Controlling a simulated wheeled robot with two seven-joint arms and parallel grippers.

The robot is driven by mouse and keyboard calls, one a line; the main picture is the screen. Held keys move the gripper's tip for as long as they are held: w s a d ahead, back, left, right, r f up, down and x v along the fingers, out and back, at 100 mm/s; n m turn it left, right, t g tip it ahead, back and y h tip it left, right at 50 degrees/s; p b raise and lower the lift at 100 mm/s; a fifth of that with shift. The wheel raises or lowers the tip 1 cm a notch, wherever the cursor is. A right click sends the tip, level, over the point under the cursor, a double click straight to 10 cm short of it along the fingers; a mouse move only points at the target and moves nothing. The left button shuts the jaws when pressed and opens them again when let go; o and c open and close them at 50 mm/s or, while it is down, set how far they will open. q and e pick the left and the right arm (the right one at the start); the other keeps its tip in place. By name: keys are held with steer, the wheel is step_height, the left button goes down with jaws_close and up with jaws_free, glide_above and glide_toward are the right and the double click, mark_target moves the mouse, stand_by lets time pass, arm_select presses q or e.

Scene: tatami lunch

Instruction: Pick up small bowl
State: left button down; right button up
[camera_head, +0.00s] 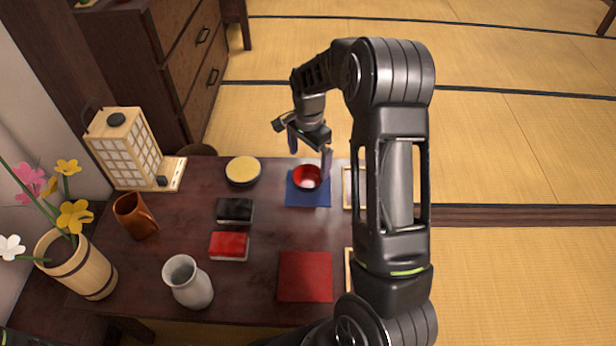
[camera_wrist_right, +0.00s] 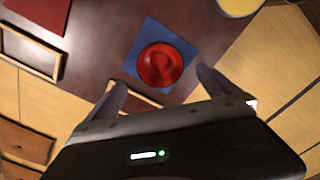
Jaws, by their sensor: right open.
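The small bowl (camera_head: 307,177) is red inside and sits upright on a blue cloth (camera_head: 308,199) near the table's back right. In the right wrist view the bowl (camera_wrist_right: 160,64) lies on the blue cloth (camera_wrist_right: 147,33), just beyond and between the two fingers. My right gripper (camera_head: 309,153) is open above and behind the bowl; its fingers (camera_wrist_right: 162,90) are spread and empty. I cannot tell whether a finger touches the bowl. My left gripper is not in view.
The dark table (camera_head: 265,220) also holds a round yellow-topped dish (camera_head: 243,170), a black box (camera_head: 235,211), a red box (camera_head: 229,246), a red cloth (camera_head: 305,276), a white vase (camera_head: 188,283), a brown mug (camera_head: 135,216) and a lantern (camera_head: 125,150). A flower bucket (camera_head: 77,265) stands left.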

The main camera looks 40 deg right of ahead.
mark_target(307, 184)
steer(key=shift+a, duration=0.1)
steer(key=shift+f, duration=1.35)
steer(key=shift+b, duration=0.3)
step_height(307, 184, down, 5)
steer(key=shift+a+f+b, duration=0.1)
steer(key=shift+f+b, duration=0.05)
steer(key=shift+b, duration=0.55)
steer(key=c, duration=1.4)
steer(key=shift+c, duration=0.2)
